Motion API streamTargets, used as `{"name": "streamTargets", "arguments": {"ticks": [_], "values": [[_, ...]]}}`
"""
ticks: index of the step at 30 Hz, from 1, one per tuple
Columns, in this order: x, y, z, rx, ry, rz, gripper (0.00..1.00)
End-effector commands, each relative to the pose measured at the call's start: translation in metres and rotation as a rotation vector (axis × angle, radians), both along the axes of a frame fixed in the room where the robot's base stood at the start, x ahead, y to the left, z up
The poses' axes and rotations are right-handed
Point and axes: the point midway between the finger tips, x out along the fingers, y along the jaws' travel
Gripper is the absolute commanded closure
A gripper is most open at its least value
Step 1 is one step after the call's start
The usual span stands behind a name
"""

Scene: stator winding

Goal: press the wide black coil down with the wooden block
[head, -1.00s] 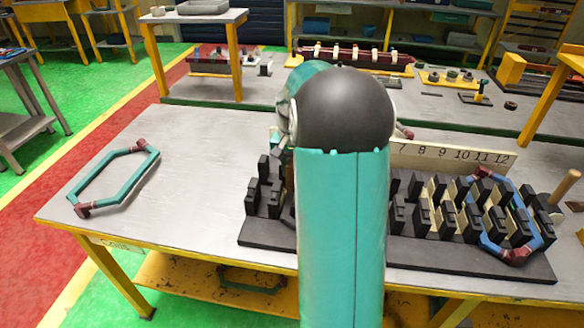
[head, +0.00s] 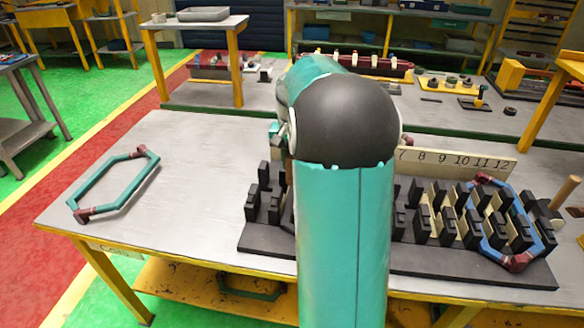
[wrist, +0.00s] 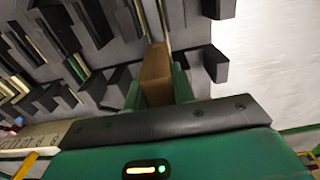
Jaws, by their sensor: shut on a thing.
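In the wrist view my gripper (wrist: 157,84) has its green fingers closed on a brown wooden block (wrist: 155,68). The block points in among the black teeth of the stator rack (wrist: 215,62), near its end. Whether the block touches anything is unclear. I cannot pick out the wide black coil for certain against the black rack; it may be behind my arm or blend in with the teeth. In the head view my teal arm covers the gripper, the block and the middle of the rack (head: 265,240).
A blue coil with red ends (head: 540,240) sits around the rack's right-hand teeth. A teal coil (head: 115,185) lies on the bare left of the table (head: 190,180). A numbered board (head: 460,160) stands behind the rack, and a wooden-handled tool (head: 565,192) is at the right.

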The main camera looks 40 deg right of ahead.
Motion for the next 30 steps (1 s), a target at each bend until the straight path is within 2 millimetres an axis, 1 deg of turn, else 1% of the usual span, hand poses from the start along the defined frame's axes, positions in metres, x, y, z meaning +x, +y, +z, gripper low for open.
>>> {"name": "streamTargets", "arguments": {"ticks": [3, 19, 23, 30], "values": [[0.001, 0.0, 0.012, -0.003, -0.003, 0.001, 1.0], [0.0, 0.0, 0.059, -0.002, -0.002, 0.0, 1.0], [0.0, 0.0, 0.065, -0.002, -0.001, 0.0, 1.0], [0.0, 0.0, 0.065, -0.001, -0.001, 0.0, 1.0]]}}
